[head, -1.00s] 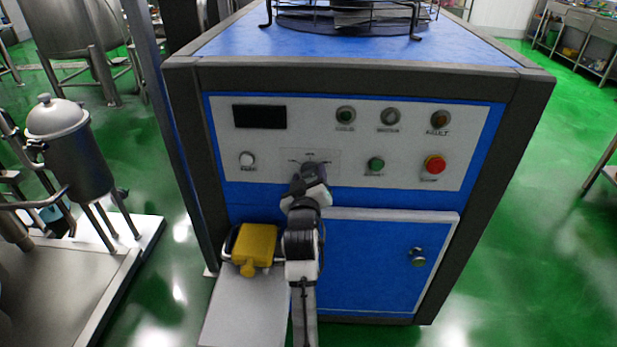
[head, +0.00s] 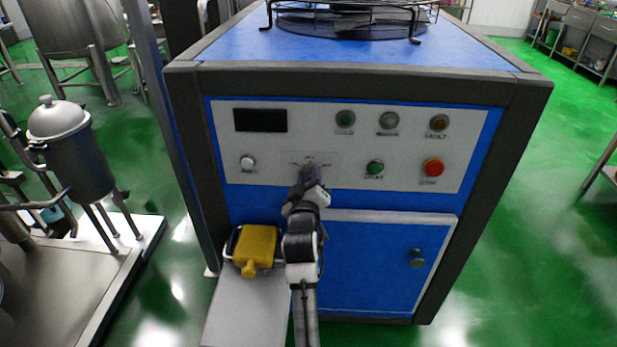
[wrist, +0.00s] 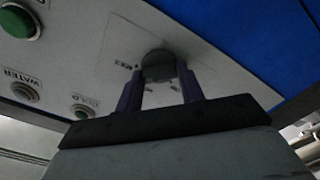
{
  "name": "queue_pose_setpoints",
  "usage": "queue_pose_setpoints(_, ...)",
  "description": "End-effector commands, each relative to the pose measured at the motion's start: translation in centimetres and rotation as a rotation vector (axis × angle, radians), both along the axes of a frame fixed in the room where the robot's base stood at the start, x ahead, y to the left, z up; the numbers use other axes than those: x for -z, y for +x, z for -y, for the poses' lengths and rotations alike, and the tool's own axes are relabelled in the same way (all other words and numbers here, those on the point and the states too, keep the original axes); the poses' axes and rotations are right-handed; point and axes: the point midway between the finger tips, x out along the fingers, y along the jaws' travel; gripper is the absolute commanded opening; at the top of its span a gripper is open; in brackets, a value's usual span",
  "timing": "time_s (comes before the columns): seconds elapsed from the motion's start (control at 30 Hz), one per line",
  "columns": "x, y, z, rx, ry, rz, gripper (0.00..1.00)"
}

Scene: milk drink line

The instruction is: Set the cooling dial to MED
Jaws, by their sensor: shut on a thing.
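The cooling dial (wrist: 158,66) is a dark round knob on a pale label plate (wrist: 112,48) of the control panel. In the wrist view the two purple fingers of my gripper (wrist: 160,80) stand on either side of it, closed around it. In the head view my gripper (head: 313,172) reaches the plate from below and hides the dial.
The panel (head: 225,140) also holds a dark display (head: 260,119), a white button (head: 247,162), a green button (head: 375,168), a red button (head: 433,167) and several lamps above. A yellow box-like thing (head: 255,246) sits beside my arm at lower left.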

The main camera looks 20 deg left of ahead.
Motion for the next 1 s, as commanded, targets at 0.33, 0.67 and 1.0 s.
queue_pose_setpoints(0.33,-0.37,0.05,0.02,0.001,-0.311,0.09,0.15)
queue_pose_setpoints(0.67,-0.3,0.03,-0.02,0.001,-0.582,0.168,0.15)
queue_pose_setpoints(1.0,-0.2,0.04,-0.06,0.001,-0.752,0.22,0.15)
